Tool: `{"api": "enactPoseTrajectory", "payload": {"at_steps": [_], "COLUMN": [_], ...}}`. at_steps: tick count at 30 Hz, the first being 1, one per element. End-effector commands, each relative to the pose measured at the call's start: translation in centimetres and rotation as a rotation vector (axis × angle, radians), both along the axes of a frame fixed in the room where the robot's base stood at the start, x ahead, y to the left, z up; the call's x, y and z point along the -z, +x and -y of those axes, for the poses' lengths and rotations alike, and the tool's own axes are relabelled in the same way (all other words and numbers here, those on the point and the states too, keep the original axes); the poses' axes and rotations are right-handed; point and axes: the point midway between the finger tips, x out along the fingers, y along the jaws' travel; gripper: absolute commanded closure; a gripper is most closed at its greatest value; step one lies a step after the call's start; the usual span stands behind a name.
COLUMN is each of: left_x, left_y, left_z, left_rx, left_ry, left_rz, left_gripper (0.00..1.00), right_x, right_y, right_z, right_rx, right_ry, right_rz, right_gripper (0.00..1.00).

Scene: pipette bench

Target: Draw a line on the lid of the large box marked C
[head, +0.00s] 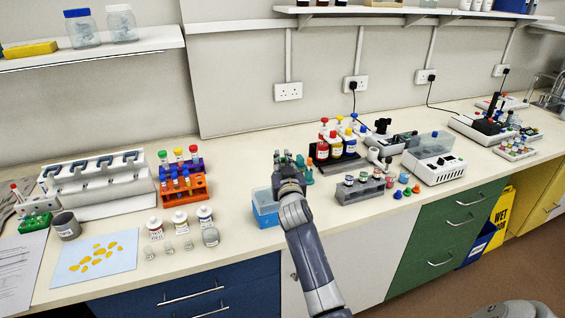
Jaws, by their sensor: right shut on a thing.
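My right gripper (287,168) is above the bench, just behind and to the right of a blue box (265,214). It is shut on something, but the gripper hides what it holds. The blue box stands near the bench's front edge, partly covered by my gripper and arm. No letter C can be read on it, and I cannot tell whether it is the large box C. A pale translucent box (430,143) sits farther right on a white device, with no readable mark. My left gripper is not in view.
Bottles with red, yellow and blue caps (337,142) stand right of my gripper, behind a grey tube rack (362,189). An orange rack (185,188) and white-labelled bottles (180,221) are left. A blue sheet (95,258) lies far left.

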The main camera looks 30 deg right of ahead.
Motion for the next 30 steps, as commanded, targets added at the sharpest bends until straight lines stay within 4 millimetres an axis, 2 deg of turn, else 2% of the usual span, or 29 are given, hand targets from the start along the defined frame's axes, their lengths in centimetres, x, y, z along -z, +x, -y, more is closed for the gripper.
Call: {"api": "enactPoseTrajectory", "payload": {"at_steps": [1,13,30], "left_x": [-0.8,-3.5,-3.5], "left_y": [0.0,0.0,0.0], "left_z": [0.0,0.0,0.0], "left_rx": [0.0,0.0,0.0], "left_ry": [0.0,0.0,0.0], "left_rz": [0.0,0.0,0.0], "left_gripper": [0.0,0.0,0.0], "right_x": [-0.9,-4.0,-4.1], "right_y": [0.0,0.0,0.0], "right_z": [0.0,0.0,0.0], "right_rx": [0.0,0.0,0.0], "right_ry": [0.0,0.0,0.0], "right_rz": [0.001,0.001,0.001], "right_gripper": [1.0,1.0,1.0]}}
